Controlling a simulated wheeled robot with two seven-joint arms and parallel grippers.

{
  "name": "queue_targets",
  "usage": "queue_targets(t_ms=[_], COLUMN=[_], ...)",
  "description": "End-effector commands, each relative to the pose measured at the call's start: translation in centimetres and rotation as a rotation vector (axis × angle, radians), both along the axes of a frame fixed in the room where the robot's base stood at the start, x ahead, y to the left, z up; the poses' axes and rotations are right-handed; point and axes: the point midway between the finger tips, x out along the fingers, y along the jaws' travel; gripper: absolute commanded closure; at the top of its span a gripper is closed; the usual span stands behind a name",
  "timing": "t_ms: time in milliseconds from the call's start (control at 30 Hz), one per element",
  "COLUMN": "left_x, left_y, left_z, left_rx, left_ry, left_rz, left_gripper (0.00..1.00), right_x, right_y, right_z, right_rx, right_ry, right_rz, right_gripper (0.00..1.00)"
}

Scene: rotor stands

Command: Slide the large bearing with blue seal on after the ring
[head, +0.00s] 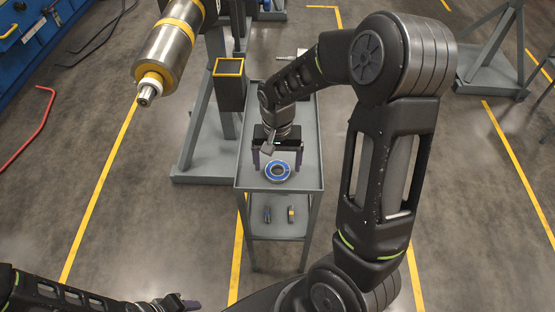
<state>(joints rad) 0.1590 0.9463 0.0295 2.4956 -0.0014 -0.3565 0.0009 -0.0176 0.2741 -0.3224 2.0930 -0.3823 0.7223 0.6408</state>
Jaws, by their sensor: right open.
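The large bearing with blue seal (278,179) lies flat on the top shelf of a grey cart, near its front end. My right gripper (277,163) is open just behind and above it, one purple finger on each side. I cannot tell whether the fingers touch it. The rotor shaft (170,48) hangs out at the upper left, with yellow bands and a narrow stepped end (147,92) pointing toward me. A pale and orange ring-like collar (151,78) sits near that end. My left gripper (182,303) is at the bottom edge, partly cut off; its opening is unclear.
The grey cart (246,177) has two small items (290,214) on its lower shelf. A grey stand (187,155) with a yellow-rimmed square post (229,85) is left of the cart. Another stand (490,75) is at the right. Floor around the cart's front is clear.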

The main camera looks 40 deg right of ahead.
Motion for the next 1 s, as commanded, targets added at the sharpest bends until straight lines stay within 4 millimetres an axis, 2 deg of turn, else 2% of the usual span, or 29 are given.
queue_targets(t_ms=[33, 133, 500, 1000], left_x=[0.01, 0.02, 0.04, 0.04], left_y=[0.00, 0.00, 0.01, 0.01], left_z=[-0.72, -1.06, -1.10, -1.12], left_rx=[0.000, 0.000, 0.000, 0.000], left_ry=[-0.001, -0.001, -0.002, -0.001], left_rz=[0.000, 0.000, 0.001, 0.000], left_gripper=[0.60, 0.60, 0.60, 0.60], right_x=[-0.01, -0.01, -0.01, 0.00], right_y=[0.00, 0.00, -0.01, 0.00], right_z=[-0.86, -1.35, -1.47, -1.46], right_rx=[0.001, 0.000, 0.000, 0.000], right_ry=[0.001, 0.000, 0.000, 0.000], right_rz=[0.000, 0.000, 0.000, 0.000], right_gripper=[0.13, 0.13, 0.13, 0.53])
